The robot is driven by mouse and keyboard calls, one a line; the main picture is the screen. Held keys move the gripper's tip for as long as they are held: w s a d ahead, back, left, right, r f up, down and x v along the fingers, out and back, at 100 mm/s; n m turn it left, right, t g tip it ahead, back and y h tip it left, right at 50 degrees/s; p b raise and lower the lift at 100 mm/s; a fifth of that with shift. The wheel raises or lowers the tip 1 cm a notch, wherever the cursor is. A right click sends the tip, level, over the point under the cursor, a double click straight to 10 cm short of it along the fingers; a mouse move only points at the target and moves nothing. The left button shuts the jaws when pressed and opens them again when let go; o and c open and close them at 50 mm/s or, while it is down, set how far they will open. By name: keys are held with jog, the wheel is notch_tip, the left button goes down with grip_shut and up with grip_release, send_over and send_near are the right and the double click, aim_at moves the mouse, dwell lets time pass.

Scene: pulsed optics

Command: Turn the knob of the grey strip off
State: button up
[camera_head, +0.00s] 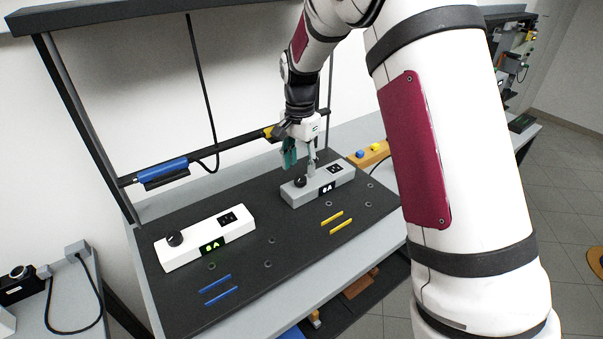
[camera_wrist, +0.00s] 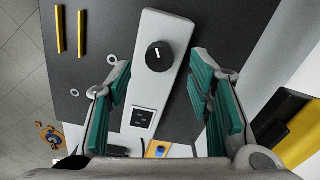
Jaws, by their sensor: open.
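The grey strip (camera_head: 318,186) lies on the dark board, at the right in the head view. Its black knob (camera_head: 300,181) sits at the left end, and a small display and a black socket plate are on the strip. In the wrist view the knob (camera_wrist: 159,56) shows a white pointer line, and the grey strip (camera_wrist: 165,25) runs between my fingers. My gripper (camera_head: 300,160) is open above the strip, with teal finger pads. In the wrist view my gripper (camera_wrist: 160,80) has one finger on each side of the strip, and nothing is between the pads but the view of the strip and knob.
A white strip (camera_head: 205,238) with its own knob and lit green display lies to the left. Yellow bars (camera_head: 336,222) and blue bars (camera_head: 218,290) lie in front on the board (camera_head: 290,262). A rail with a blue handle (camera_head: 162,169) runs behind.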

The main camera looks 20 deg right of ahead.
aim_at(300, 178)
jog(key=shift+f, duration=1.9)
jog(key=shift+c, duration=0.4)
grip_shut()
